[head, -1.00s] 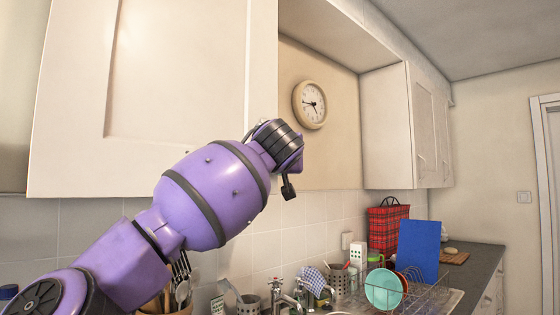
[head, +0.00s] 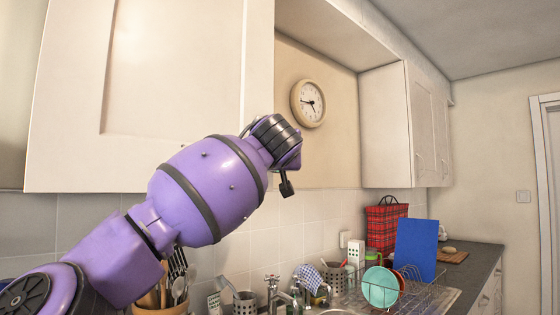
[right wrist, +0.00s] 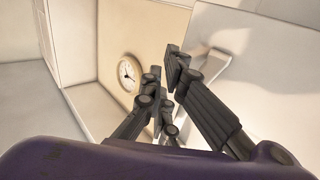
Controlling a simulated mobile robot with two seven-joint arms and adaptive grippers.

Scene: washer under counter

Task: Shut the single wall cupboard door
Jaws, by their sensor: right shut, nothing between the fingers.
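The white panelled wall cupboard door (head: 185,65) fills the upper left of the head view. I cannot tell how far it stands from its frame. My purple arm reaches up across its lower part, its dark ringed wrist at the door's right edge. My right gripper (right wrist: 164,72) shows in the right wrist view, its dark fingers shut and empty. A pale bar handle (right wrist: 207,70) on a white surface is just right of the fingers; contact cannot be told. My left gripper is not seen.
A round clock (head: 308,103) hangs on the wall right of the door. Another wall cupboard (head: 385,125) is further right. Below are a utensil pot (head: 160,309), taps (head: 272,290), a dish rack (head: 425,295) and a red tartan bag (head: 386,225).

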